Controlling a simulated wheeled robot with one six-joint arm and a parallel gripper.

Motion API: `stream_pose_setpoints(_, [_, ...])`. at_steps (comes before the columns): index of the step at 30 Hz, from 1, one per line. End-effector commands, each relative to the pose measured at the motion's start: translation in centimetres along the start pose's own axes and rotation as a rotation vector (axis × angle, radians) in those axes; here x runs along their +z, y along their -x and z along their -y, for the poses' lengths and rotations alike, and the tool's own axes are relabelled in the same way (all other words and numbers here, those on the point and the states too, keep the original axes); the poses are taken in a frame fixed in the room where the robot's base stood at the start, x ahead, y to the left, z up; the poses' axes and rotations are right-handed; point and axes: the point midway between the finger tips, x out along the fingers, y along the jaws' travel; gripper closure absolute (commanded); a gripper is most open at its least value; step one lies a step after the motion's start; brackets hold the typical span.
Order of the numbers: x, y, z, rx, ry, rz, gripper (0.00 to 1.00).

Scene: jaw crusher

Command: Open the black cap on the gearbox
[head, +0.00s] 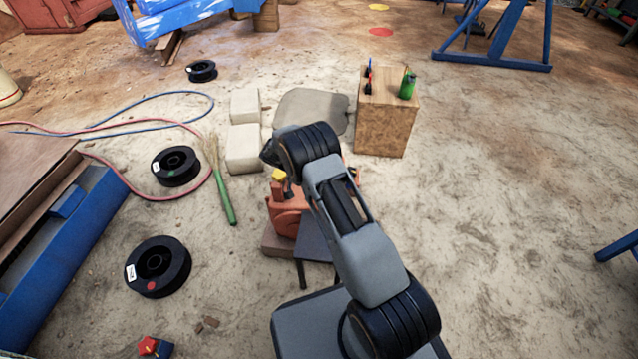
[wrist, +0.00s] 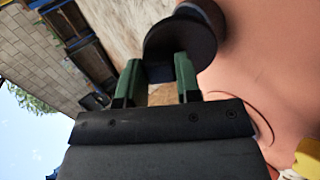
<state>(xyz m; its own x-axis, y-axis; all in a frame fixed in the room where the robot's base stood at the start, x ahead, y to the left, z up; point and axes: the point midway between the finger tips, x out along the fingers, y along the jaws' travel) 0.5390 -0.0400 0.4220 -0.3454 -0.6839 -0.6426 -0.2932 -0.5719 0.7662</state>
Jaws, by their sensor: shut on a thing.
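The round black cap (wrist: 180,38) shows at the top of the wrist view, beside the gearbox body. My gripper (wrist: 160,72) has its two green fingers shut on the lower edge of the cap. A dark rounded part (wrist: 208,14) lies behind the cap against the gearbox. I cannot tell whether the cap is still seated. The cap is hidden in the head view.
A wooden box (head: 385,125) with a green bottle (head: 407,86) stands beyond the gearbox. Pale blocks (head: 243,148), a green-handled broom (head: 225,195) and black spools (head: 157,290) lie to the left. A yellow part (head: 278,174) tops the gearbox.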

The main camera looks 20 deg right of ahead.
Motion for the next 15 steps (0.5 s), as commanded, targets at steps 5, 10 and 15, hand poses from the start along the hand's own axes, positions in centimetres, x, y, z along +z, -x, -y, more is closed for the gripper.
stream_pose_setpoints(5, [0.40, 0.19, 0.32, 0.095, 0.001, 0.002, 1.00])
stream_pose_setpoints(10, [0.65, 0.34, 0.37, 0.151, 0.002, 0.006, 1.00])
stream_pose_setpoints(15, [0.72, 0.44, 0.33, 0.179, 0.001, 0.006, 1.00])
